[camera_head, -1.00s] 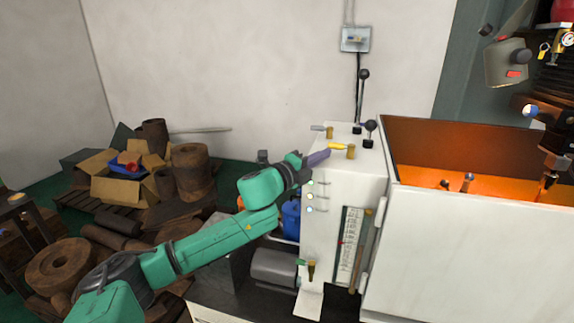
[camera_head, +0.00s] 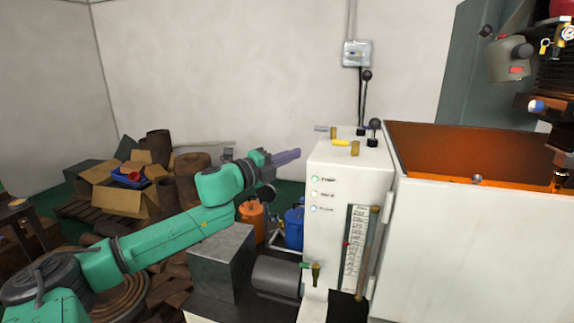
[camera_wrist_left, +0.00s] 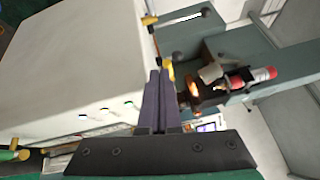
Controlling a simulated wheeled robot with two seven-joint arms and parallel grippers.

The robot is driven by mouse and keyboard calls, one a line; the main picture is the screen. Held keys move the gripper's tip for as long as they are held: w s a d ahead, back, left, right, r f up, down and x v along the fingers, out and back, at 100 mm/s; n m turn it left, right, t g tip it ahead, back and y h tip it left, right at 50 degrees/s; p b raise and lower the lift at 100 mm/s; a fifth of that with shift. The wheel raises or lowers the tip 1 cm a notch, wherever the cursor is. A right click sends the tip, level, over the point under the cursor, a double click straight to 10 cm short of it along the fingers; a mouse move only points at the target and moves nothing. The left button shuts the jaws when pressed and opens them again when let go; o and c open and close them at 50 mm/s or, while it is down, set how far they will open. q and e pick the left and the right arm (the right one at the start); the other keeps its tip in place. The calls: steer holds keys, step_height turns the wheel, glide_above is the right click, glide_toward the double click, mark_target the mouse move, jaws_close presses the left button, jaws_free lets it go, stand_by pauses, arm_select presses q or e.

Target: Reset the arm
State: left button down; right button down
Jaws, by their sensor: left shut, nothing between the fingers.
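My left arm is green and comes in from the left in the head view. Its gripper (camera_head: 286,157) has purple fingers and is shut and empty, just left of the upper part of the white machine cabinet (camera_head: 335,262). In the wrist view the two purple fingers (camera_wrist_left: 160,100) lie together, with the white cabinet (camera_wrist_left: 70,65) to their left. A yellow-handled lever (camera_head: 341,142) and two black-knobbed levers (camera_head: 374,126) stand on the cabinet top. Three indicator lights (camera_head: 314,193) are on its front. My right gripper is not in view.
A white enclosure with an orange inside (camera_head: 425,145) stands at the right. A grey block (camera_head: 222,258), a grey motor (camera_head: 277,277), an orange container (camera_head: 252,220) and a blue one (camera_head: 293,227) are below my arm. Brown metal stock and boxes (camera_head: 120,195) fill the left floor.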

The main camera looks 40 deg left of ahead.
arm_select(q)
steer(key=shift+s+a+b, duration=0.4)
steer(key=shift+b, duration=0.05)
